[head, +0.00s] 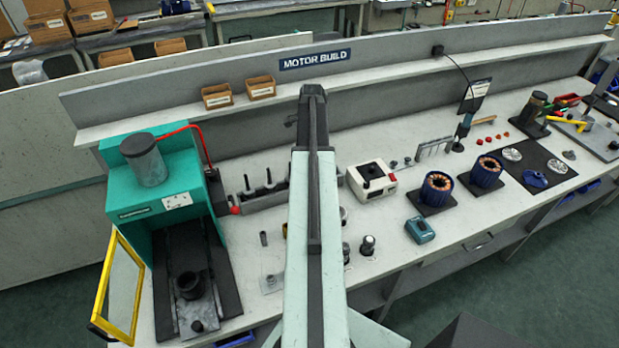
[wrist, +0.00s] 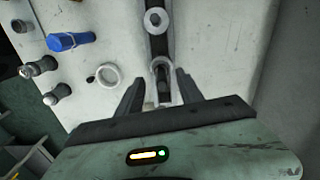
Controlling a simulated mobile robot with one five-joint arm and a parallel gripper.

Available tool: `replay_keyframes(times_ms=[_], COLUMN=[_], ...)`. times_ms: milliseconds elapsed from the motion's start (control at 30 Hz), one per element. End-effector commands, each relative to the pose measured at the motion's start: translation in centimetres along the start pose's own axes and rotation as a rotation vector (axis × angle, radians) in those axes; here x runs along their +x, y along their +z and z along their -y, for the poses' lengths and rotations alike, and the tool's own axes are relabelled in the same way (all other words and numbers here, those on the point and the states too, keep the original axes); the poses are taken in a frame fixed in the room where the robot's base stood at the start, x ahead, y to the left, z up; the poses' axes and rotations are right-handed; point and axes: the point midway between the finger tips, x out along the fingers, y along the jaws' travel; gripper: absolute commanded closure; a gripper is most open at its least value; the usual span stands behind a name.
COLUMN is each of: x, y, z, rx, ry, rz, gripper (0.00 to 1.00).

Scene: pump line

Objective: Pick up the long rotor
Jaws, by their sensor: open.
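A grey rack (head: 262,201) with several upright shafted parts, which look like rotors (head: 268,178), stands left of my arm in the head view. The head view hides my gripper.
A teal press (head: 150,190) with a yellow-framed guard (head: 120,290) stands left. A white box (head: 371,180) and blue stators (head: 437,190) stand right. The wrist view shows a pale ring (wrist: 108,75), a blue cylinder (wrist: 70,41) and small metal parts (wrist: 40,67) left of the fingers.

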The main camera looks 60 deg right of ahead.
Motion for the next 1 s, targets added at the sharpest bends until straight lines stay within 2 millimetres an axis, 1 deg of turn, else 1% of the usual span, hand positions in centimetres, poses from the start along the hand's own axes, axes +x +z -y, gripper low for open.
replay_keyframes(times_ms=[33,200,300,467,500,567,600,633,667,1000], x=[1.4,4.4,4.9,4.5,4.5,4.5,4.5,4.5,4.5,4.5], y=[0.0,0.0,0.1,0.1,0.1,0.1,0.1,0.1,0.1,0.2], z=[0.1,0.3,0.3,0.3,0.3,0.3,0.3,0.3,0.3,0.3], rx=[0.000,-0.001,-0.001,-0.002,-0.002,-0.002,-0.002,-0.002,-0.002,-0.003], ry=[0.000,0.000,0.000,0.000,0.000,0.000,0.000,0.000,0.000,0.000], rz=[0.000,0.000,0.000,0.000,0.000,0.000,0.000,0.000,0.000,0.000], gripper=[0.56,0.56,0.56,0.56,0.59,0.76,0.87,0.95,1.00,1.00])
